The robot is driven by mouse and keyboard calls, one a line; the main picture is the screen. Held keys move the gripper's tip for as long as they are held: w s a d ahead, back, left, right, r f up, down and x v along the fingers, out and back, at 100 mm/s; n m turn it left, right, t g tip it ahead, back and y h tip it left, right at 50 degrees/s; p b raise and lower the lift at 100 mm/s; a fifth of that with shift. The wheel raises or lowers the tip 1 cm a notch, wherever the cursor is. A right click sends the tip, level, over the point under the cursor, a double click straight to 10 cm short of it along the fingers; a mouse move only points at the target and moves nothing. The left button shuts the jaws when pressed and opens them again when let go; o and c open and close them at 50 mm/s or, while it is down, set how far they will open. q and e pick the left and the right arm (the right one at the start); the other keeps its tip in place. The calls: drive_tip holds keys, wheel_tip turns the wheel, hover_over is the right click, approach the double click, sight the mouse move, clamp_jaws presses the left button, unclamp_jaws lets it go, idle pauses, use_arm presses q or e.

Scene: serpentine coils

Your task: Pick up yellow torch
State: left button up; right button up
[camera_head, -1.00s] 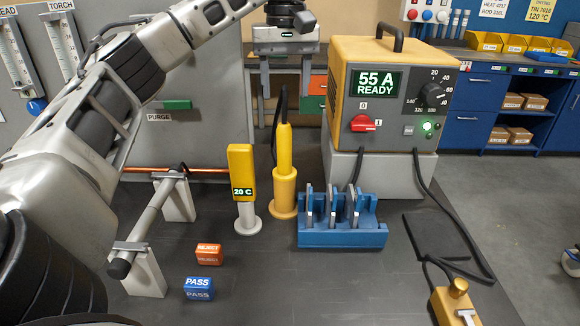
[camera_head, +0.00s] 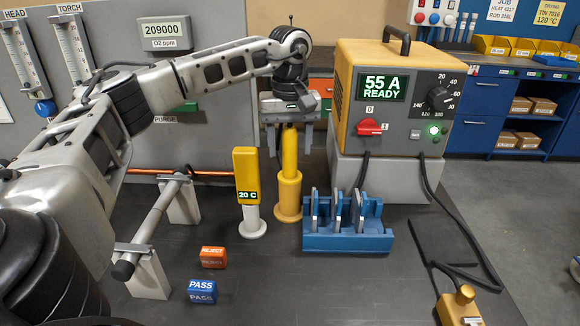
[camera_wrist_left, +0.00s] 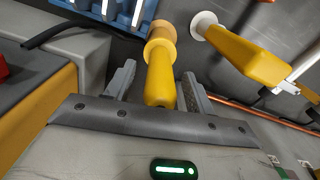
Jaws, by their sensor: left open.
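The yellow torch (camera_head: 289,152) stands upright in a yellow holder (camera_head: 288,197) on the dark bench top. It also shows in the left wrist view (camera_wrist_left: 161,80), pointing toward the camera. My left gripper (camera_head: 289,148) is open and points down over the torch. In the left wrist view its two fingers (camera_wrist_left: 157,84) stand on either side of the torch, with a gap to the torch visible. The torch's upper end is hidden behind the gripper in the head view. My right gripper is not in view.
The yellow 20 C gauge (camera_head: 246,178) stands close left of the holder. The blue rack (camera_head: 346,240) with grey plates is close at right. The yellow welder (camera_head: 395,100) stands behind it. Orange (camera_head: 213,257) and blue (camera_head: 201,291) blocks lie at front left.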

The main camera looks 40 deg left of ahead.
use_arm(q)
clamp_jaws()
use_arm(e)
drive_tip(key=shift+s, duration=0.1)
use_arm(q)
drive_tip(key=shift+r, duration=0.1)
drive_tip(key=shift+r, duration=0.1)
